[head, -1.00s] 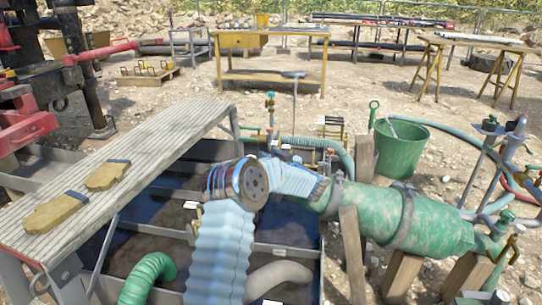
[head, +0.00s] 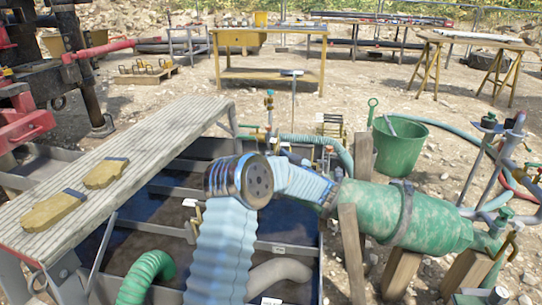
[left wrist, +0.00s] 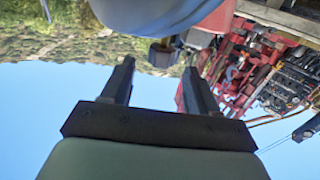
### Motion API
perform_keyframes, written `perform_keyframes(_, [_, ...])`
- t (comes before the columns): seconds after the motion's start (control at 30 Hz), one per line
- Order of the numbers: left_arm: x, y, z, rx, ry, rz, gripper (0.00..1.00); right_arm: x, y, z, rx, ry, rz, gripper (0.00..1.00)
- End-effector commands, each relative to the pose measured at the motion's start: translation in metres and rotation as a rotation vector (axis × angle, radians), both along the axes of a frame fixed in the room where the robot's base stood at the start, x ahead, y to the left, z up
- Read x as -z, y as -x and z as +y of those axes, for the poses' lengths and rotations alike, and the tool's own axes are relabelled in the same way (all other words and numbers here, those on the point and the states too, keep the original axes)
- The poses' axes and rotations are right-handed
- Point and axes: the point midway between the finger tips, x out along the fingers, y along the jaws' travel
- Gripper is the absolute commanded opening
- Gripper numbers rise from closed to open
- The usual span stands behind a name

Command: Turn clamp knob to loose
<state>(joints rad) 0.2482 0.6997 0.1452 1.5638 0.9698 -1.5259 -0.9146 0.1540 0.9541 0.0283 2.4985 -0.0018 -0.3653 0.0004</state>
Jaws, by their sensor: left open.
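The clamp knob cannot be made out for certain. A large mottled green cylinder (head: 440,215) lies to the right of centre in the head view, with a dark band (head: 404,214) around it. My left arm reaches toward the cylinder's left end, and my left gripper (head: 329,193) shows there only as a small dark shape. In the left wrist view my left gripper (left wrist: 159,70) is open, its two dark fingers apart. A small dark angular block (left wrist: 163,53) shows between the fingertips, beneath a smooth blue-grey rounded shape (left wrist: 160,12). My right gripper is not in view.
Wooden posts (head: 352,250) stand under and beside the cylinder. A green bucket (head: 399,148) stands behind it. A slatted bench (head: 150,150) with gloves (head: 55,210) runs along the left, beside the tank compartments. Pipes and hoses (head: 485,190) crowd the right side.

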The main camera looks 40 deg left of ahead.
Motion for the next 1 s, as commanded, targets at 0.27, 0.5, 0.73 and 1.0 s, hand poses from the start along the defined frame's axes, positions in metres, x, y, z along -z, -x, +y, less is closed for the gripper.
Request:
perform_keyframes(0.27, [0.001,0.018,-0.064,0.003,-0.001,0.0,0.6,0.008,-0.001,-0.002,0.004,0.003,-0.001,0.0])
perform_keyframes(0.5, [0.001,0.025,-0.088,0.001,0.0,0.001,0.6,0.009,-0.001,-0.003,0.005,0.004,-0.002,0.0])
perform_keyframes(0.73, [0.0,0.026,-0.089,-0.001,0.0,0.001,0.6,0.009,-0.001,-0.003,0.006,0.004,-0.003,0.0])
perform_keyframes(1.0, [-0.01,-0.01,-0.076,0.12,0.057,-0.054,0.61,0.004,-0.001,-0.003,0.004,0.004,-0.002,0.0])
